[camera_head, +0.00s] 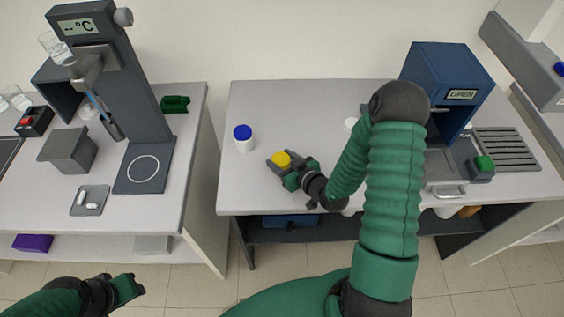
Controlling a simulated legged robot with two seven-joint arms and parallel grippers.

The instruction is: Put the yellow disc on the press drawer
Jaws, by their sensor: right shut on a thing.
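The yellow disc (281,159) is between the fingertips of my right gripper (280,163), over the left part of the right-hand table. The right gripper is shut on it. I cannot tell whether the disc touches the table. The blue press (428,76) stands at the back right with a screen reading OPEN. Its drawer (443,188) shows at the front, pulled out, partly hidden by my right arm. My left gripper (134,289) is at the lower left over the floor, away from the tables; its fingers are too unclear to judge.
A white jar with a blue lid (243,139) stands just left of my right gripper. A grey stand with a temperature screen (120,90) and a small tray (90,200) are on the left table. A gap separates the tables. A green button (484,163) sits right of the drawer.

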